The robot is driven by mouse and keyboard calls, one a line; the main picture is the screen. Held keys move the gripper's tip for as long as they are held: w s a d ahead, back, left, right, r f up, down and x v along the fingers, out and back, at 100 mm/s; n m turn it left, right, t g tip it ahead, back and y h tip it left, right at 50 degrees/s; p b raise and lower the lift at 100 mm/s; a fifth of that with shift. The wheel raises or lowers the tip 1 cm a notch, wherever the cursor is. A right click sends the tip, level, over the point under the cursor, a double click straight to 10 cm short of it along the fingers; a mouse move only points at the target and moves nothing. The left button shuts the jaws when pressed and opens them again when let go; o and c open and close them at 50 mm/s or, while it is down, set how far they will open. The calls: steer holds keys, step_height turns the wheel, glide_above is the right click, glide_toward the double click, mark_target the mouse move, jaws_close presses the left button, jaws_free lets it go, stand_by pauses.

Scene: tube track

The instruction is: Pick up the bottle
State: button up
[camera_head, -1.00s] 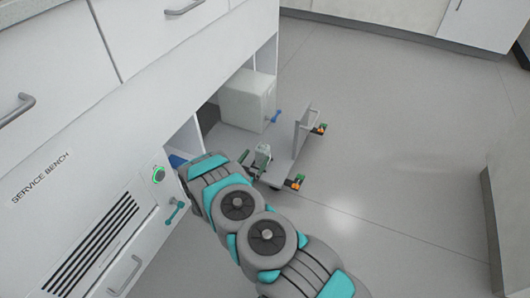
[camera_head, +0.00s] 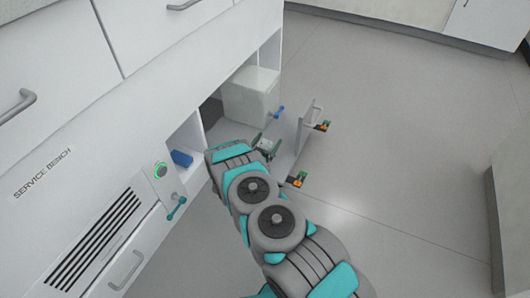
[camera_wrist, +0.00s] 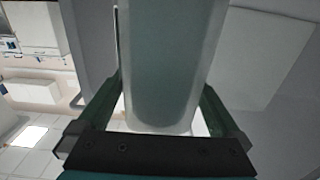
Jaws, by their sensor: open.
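In the wrist view a pale, translucent, rounded body that looks like the bottle (camera_wrist: 172,60) fills the middle, its rounded end towards the palm. My gripper (camera_wrist: 160,92) is open, with one dark green finger on each side of this body. A gap shows at the lower sides; whether the fingers touch it cannot be told. In the head view my gripper (camera_head: 267,147) is small, beside the open bench shelf and close to a low white cart (camera_head: 305,130). I cannot make out the bottle there.
The white service bench (camera_head: 110,110) runs along the left, with a blue object (camera_head: 181,158) in one open bay and a white box (camera_head: 250,96) in another. The cart has green and orange corner parts. Open grey floor (camera_head: 400,150) lies to the right.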

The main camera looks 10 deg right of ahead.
jaws_close()
stand_by(0.8)
